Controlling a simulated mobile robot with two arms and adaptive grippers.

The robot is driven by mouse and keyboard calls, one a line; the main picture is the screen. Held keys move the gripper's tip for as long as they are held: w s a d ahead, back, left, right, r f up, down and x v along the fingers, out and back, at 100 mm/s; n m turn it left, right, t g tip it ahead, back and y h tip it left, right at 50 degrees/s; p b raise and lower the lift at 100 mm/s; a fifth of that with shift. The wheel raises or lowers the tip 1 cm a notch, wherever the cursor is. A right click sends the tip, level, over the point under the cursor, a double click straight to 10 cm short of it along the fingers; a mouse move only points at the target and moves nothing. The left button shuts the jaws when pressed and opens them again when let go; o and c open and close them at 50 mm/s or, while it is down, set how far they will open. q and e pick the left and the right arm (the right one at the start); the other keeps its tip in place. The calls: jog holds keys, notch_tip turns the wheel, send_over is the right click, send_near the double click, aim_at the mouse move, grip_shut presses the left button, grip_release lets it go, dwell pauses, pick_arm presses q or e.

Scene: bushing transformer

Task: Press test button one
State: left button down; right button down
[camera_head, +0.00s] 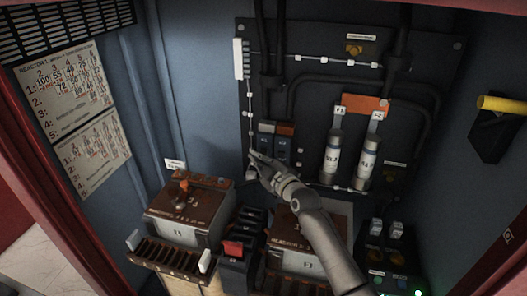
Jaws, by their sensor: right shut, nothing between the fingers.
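My right gripper (252,164) is shut and empty. It hangs in front of the dark back panel, near the lower ends of the black cables and just left of the small dark modules (274,142). My right arm reaches up to it from the bottom. A small control cluster (388,253) stands at the lower right, with two pale switches on top, round parts below and small labels too blurred to read. I cannot tell which part is test button one. My left gripper is not in view.
Two brown reactor blocks (188,208) stand low in front, the right one partly behind my arm. Two white cylinders (334,155) are mounted on the panel (310,75). A yellow handle (503,103) sticks out at right. Paper charts (66,83) hang on the left wall.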

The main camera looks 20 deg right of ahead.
jog(key=shift+a, duration=0.1)
jog(key=s+a+p, duration=0.1)
jog(key=s+p, duration=0.1)
jog(key=s+a+p, duration=0.1)
jog(key=s, duration=0.1)
jog(key=shift+a+p, duration=0.3)
jog(key=shift+a, duration=0.05)
dwell(0.7)
